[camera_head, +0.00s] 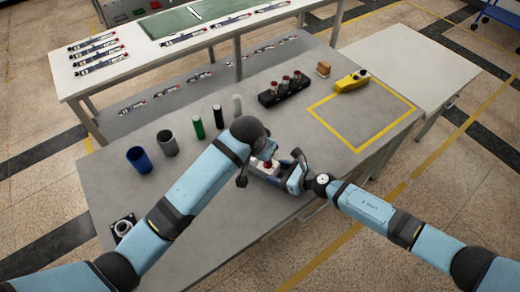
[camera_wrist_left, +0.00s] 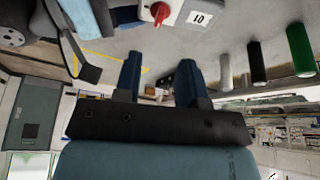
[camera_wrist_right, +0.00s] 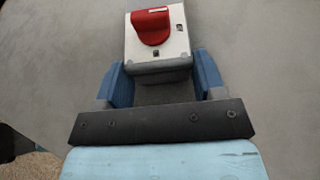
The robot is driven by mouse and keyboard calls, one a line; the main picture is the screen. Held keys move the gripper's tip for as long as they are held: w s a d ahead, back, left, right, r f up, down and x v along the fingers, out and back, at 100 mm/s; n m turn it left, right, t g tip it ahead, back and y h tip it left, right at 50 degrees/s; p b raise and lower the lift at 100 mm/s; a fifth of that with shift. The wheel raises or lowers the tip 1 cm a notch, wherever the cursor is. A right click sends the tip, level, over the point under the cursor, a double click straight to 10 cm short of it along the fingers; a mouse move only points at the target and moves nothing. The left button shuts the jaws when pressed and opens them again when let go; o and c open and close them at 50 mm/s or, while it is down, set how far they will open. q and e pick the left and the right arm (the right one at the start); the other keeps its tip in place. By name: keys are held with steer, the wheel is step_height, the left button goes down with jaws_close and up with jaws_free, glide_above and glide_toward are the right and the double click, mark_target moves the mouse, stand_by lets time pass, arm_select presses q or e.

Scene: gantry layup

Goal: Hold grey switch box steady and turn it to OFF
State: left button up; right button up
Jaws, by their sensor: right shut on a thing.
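The grey switch box (camera_head: 262,171) sits on the grey table near its front edge, with a red knob (camera_head: 268,163) on its pale face. In the right wrist view the box (camera_wrist_right: 158,50) lies between the two blue fingers, and its red knob (camera_wrist_right: 151,25) faces up. My right gripper (camera_head: 287,174) is shut on the box. My left gripper (camera_wrist_left: 158,66) is open and empty, its fingers apart. The box's edge (camera_wrist_left: 192,12) and the red knob show at the top of the left wrist view, beside the fingers. My left wrist partly hides the box in the head view.
Blue (camera_head: 138,160), grey (camera_head: 167,143), green (camera_head: 198,127), black (camera_head: 218,116) and white (camera_head: 237,105) cylinders stand to the left. Behind are a black holder (camera_head: 270,99), a wooden block (camera_head: 323,69) and a yellow tool (camera_head: 352,81). The yellow-taped area is mostly clear.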

arm_select(q)
steer(key=shift+v, duration=0.8)
steer(key=w+d+m+g+y, duration=0.1)
steer(key=w+d+g+y, duration=0.1)
steer(key=w+g, duration=0.2)
step_height(320, 180, down, 11)
steer(key=shift+s+d, duration=0.1)
steer(key=shift+d, duration=0.05)
jaws_close()
